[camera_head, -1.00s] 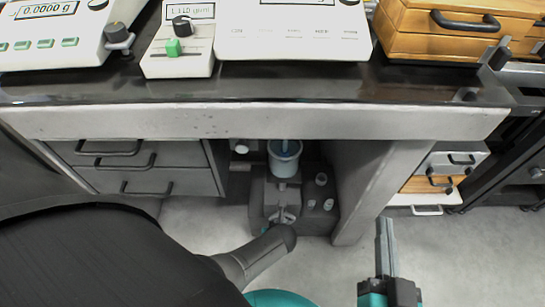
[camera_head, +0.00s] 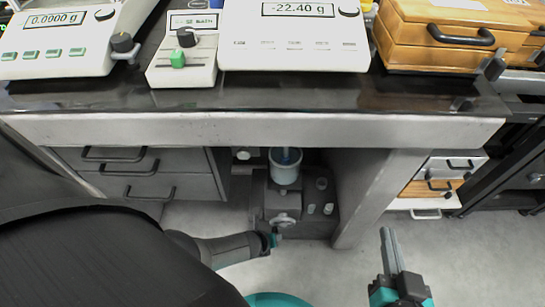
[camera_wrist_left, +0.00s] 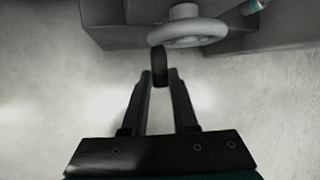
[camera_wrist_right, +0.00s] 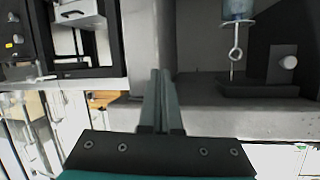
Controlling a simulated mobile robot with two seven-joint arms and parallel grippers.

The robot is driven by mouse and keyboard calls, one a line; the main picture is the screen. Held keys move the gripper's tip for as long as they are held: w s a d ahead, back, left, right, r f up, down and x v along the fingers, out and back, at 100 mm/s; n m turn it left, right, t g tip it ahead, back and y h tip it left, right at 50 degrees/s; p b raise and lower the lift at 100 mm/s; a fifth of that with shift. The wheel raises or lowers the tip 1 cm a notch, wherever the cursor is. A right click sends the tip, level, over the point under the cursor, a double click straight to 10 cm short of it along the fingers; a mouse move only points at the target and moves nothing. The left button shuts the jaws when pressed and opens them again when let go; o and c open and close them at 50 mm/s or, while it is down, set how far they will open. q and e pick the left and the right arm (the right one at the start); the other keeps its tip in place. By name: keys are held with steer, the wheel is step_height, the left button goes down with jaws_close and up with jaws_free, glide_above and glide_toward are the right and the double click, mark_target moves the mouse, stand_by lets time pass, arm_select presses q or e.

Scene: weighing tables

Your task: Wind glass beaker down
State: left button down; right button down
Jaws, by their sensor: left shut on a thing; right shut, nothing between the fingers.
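The glass beaker (camera_head: 285,172), pale with something blue in it, stands on a dark jack stand (camera_head: 300,205) under the table. A handwheel (camera_head: 283,221) is on the front of the stand; it also shows in the left wrist view (camera_wrist_left: 190,32). My left gripper (camera_wrist_left: 160,78) is shut on the wheel's dark crank handle (camera_wrist_left: 159,62). In the head view its tip (camera_head: 274,239) is just below the wheel. My right gripper (camera_head: 389,240) is shut and empty, right of the stand and in front of the table leg.
A balance (camera_head: 295,45) reading -22.40 g stands on the dark table top (camera_head: 250,99), beside a small control box (camera_head: 183,62) and another balance (camera_head: 62,45). Wooden boxes (camera_head: 440,55) stand at the right. Drawers (camera_head: 140,175) and a table leg (camera_head: 370,195) flank the stand.

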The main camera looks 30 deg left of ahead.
arm_select(q)
steer(key=shift+f+t+h+b, duration=0.3)
steer(key=shift+h+b, duration=0.05)
steer(key=shift+h, duration=0.15)
steer(key=shift+n+h+b, duration=0.3)
arm_select(e)
steer(key=shift+s+a+r+t+y, duration=0.25)
steer(key=shift+a+r+t, duration=0.15)
steer(key=shift+t, duration=0.25)
steer(key=shift+s+a+r+t+y, duration=0.3)
steer(key=shift+r+t, duration=0.1)
steer(key=shift+t, duration=0.25)
steer(key=shift+m, duration=0.3)
arm_select(q)
steer(key=c, duration=0.7)
jaws_free()
